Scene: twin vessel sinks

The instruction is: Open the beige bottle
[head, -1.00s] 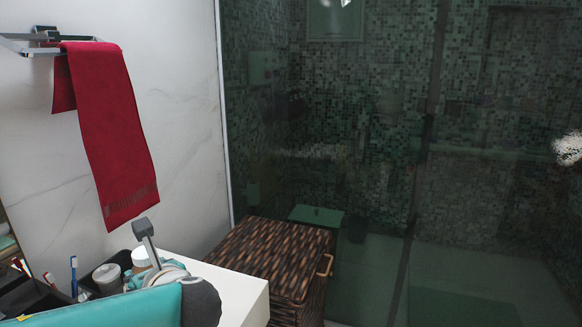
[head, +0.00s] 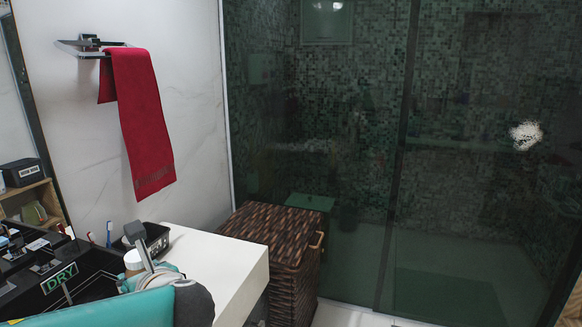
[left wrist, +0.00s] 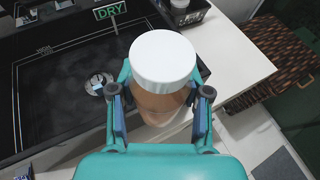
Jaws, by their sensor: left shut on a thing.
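The beige bottle (left wrist: 158,104) has a wide white cap (left wrist: 163,57) on its top. In the left wrist view it stands between the two fingers of my left gripper (left wrist: 160,93), which is shut on its body below the cap. In the head view, the bottle's cap (head: 133,259) shows just behind my left gripper (head: 150,272), and most of the body is hidden by the gripper and arm. My right gripper is in neither view.
A black sink with a DRY sign (head: 60,277) lies left of the bottle. A black tray (head: 150,238) stands behind on the white counter (head: 215,262). A wicker hamper (head: 262,232) is beyond the counter's right end. A red towel (head: 142,125) hangs on the wall.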

